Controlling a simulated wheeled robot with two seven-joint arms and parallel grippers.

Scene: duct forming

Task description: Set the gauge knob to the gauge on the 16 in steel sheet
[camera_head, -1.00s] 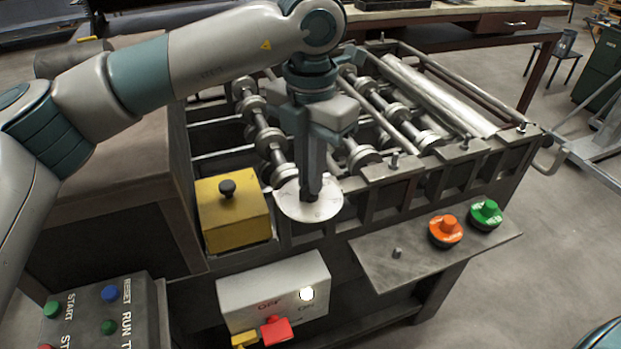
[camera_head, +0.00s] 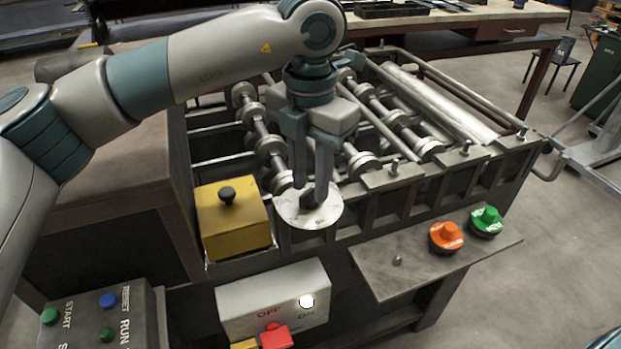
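The gauge dial (camera_head: 293,212) is a pale round disc with markings on the front of the roller machine. My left gripper (camera_head: 310,195) points down over it, its fingertips at the dial's middle with a narrow gap between the fingers. The dial markings are too small to read. No sheet marked 16 in is recognisable in view. My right gripper is out of view.
A yellow box (camera_head: 233,220) with a black knob stands left of the dial. Below is a white OFF/ON switch box (camera_head: 262,300) with a lit lamp. Orange (camera_head: 446,235) and green (camera_head: 486,220) buttons sit on the right shelf. Rollers (camera_head: 268,138) lie behind the gripper.

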